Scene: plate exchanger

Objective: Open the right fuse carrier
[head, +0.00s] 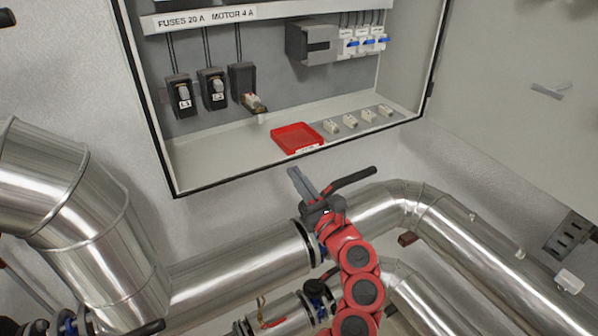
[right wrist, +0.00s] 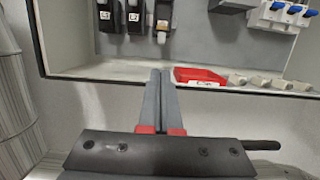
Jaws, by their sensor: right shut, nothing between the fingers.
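Three dark fuse carriers hang in a row in the open cabinet. The right fuse carrier (head: 242,77) is swung out and down at its lower end, with a pale fuse (head: 253,102) showing there. The L1 carrier (head: 180,97) and L2 carrier (head: 213,91) stand upright and closed. In the right wrist view the right carrier (right wrist: 163,16) is at the top, above my fingers. My right gripper (head: 297,175) is shut and empty, below and right of the carrier, in front of the cabinet's lower edge and apart from the carriers. My left gripper is not in view.
A red tray (head: 292,138) and several pale fuses (head: 350,121) lie on the cabinet floor. Blue-lever breakers (head: 362,43) and a grey box (head: 311,42) are at upper right. Shiny pipes (head: 235,265) run below the cabinet. The cabinet's dark lower rim (head: 240,176) is close to my gripper.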

